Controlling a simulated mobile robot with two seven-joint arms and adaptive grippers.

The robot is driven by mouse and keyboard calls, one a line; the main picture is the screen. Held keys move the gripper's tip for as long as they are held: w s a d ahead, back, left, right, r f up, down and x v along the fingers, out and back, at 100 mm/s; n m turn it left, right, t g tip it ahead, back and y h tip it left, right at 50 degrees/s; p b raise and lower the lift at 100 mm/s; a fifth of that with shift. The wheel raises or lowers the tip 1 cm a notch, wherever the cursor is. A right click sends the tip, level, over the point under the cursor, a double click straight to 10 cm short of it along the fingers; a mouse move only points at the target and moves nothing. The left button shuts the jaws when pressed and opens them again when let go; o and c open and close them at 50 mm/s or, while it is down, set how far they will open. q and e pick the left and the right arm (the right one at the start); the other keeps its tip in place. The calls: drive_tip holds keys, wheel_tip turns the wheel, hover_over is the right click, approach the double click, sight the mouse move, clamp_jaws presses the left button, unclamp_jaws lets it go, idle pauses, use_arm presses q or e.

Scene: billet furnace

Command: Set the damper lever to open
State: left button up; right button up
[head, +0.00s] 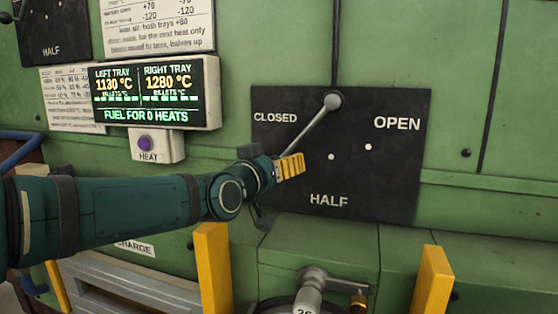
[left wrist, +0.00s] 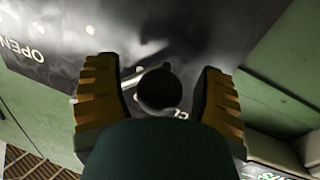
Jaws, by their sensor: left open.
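The damper lever (head: 313,128) is a pale grey rod on a black plate (head: 390,185) marked CLOSED, HALF and OPEN. It slants from its round pivot down and left, below the CLOSED label, away from OPEN. My left gripper (head: 290,167) is at the lever's lower end and hides that end in the head view. In the left wrist view, the yellow-padded fingers are apart, with a dark round end (left wrist: 160,90), apparently the lever's knob, between them. I cannot tell whether a finger touches it. My right gripper is out of view.
A display (head: 155,92) and a HEAT button (head: 145,143) are on the green wall left of the plate. Yellow posts (head: 213,270) (head: 432,282) and a metal fitting (head: 315,280) stand below. The plate's right side is clear.

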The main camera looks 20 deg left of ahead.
use_arm(q)
drive_tip(key=shift+w+d, duration=0.1)
drive_tip(key=shift+w, duration=0.15)
clamp_jaws()
